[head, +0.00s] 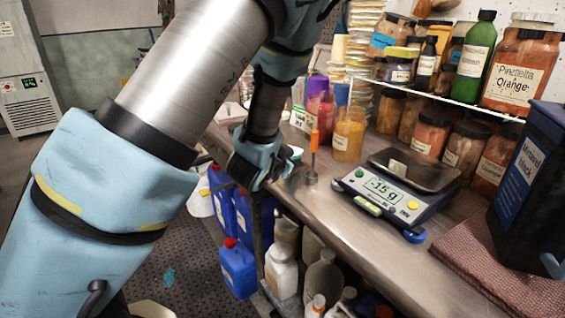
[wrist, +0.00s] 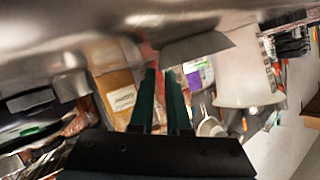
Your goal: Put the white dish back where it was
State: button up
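The white dish (wrist: 198,48), pale grey-white with sloping sides, shows in the wrist view, which looks upside down, against the metal counter (wrist: 160,18). My gripper (wrist: 160,72) has its two dark green fingers a little apart, with a narrow gap between them. The fingertips are close to the dish's left rim; I cannot tell whether they touch it. In the head view my gripper (head: 262,168) is at the counter's front edge, and the dish is mostly hidden behind it. The scale (head: 397,195) reads about -15 g and its metal pan (head: 415,172) is empty.
A small metal holder with an orange-handled tool (head: 313,150) stands between my gripper and the scale. An orange jar (head: 348,135) stands behind it. A large white vessel (wrist: 245,75) is beside the dish. Blue jugs (head: 238,268) stand below the counter.

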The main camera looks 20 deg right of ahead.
jog(key=v, duration=0.4)
jog(key=shift+r, duration=0.1)
jog(key=p+v, duration=0.2)
jog(key=p, duration=0.1)
jog(key=shift+r+p, duration=0.1)
jog(key=shift+p, duration=0.25)
jog(key=shift+r+p, duration=0.15)
jog(key=shift+p, duration=1.05)
jog(key=shift+s+p, duration=0.1)
jog(key=shift+p, duration=0.6)
jog(key=shift+s+a+r+p, duration=0.1)
jog(key=shift+p, duration=1.05)
jog(key=shift+a+r+p, duration=0.1)
jog(key=shift+p, duration=0.6)
jog(key=p, duration=0.3)
jog(key=shift+s+a, duration=0.35)
jog(key=shift+s+a+p, duration=0.15)
jog(key=shift+p, duration=0.25)
